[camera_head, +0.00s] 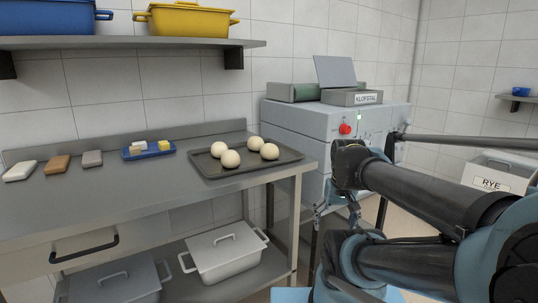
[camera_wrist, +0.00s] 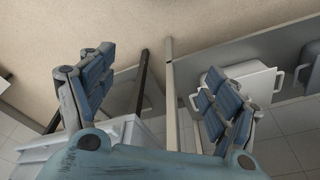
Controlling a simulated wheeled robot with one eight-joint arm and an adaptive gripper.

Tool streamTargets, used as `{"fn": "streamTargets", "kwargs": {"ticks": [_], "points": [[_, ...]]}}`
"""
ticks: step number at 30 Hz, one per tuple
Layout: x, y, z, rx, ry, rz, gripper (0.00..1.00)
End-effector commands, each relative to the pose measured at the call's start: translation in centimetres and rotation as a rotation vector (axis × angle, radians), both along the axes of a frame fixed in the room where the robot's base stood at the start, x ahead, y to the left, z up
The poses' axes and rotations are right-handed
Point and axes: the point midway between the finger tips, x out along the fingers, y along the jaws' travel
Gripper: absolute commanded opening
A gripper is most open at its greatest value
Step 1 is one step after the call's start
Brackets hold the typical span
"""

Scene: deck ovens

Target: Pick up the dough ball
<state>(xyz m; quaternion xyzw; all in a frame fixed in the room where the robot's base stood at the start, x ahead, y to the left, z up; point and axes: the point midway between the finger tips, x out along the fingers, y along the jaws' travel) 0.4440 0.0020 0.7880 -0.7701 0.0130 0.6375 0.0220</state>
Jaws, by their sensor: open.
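Several pale, round dough balls (camera_head: 230,158) sit close together on a dark, low-rimmed tray (camera_head: 210,173) near the right end of the steel table, in the head view. My gripper (camera_wrist: 158,78) is open and empty, its two blue jointed fingers wide apart in the wrist view. In the head view my arm reaches in from the right, and the gripper hangs beyond the table's right end, right of the tray and apart from the dough balls. It is partly hidden there by the arm. No dough ball shows in the wrist view.
The steel table (camera_head: 110,205) also holds a blue tray (camera_head: 130,155) with yellow and pale blocks, and several bars at left. A grey machine (camera_head: 290,120) stands right of the table. A wall shelf (camera_head: 120,45) overhangs it. A lidded white container (camera_head: 225,262) sits on the lower shelf.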

Motion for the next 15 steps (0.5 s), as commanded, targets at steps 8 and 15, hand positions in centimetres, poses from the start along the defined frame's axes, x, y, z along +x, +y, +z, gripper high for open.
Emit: {"fn": "streamTargets", "kwargs": {"ticks": [8,15], "points": [[6.5,2.2,9.1,0.078,0.045,-0.271,0.92],[12.7,5.3,16.2,0.137,0.097,-0.525,0.92]]}}
